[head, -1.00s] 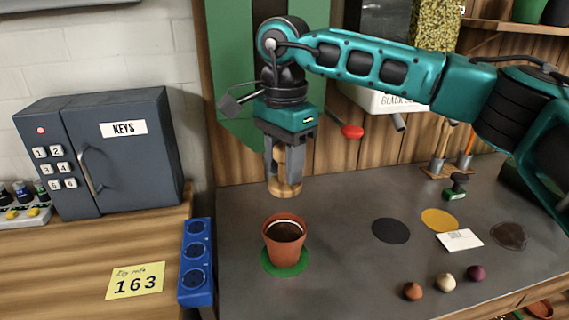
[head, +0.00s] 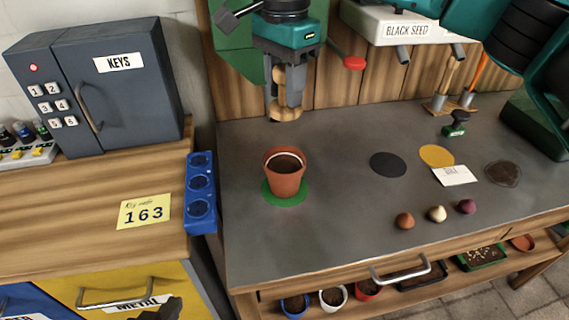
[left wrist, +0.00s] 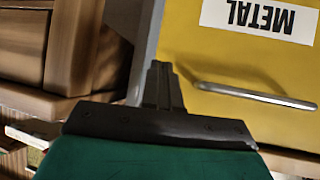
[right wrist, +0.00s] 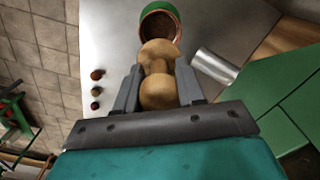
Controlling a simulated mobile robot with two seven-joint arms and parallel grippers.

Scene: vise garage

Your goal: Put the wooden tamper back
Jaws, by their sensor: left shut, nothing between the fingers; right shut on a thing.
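The wooden tamper (head: 284,110) is held upright in my right gripper (head: 285,92), which is shut on it. The pot (head: 285,180) holds dark soil and stands on a green disc (head: 286,199).
Black (head: 388,164) and yellow (head: 437,155) discs, a white card (head: 454,175) and a dark round patch (head: 502,174) lie on the bench (head: 330,225). A stand (head: 447,105) with upright tools is at the back right. A blue socket strip (head: 200,190) borders the left.

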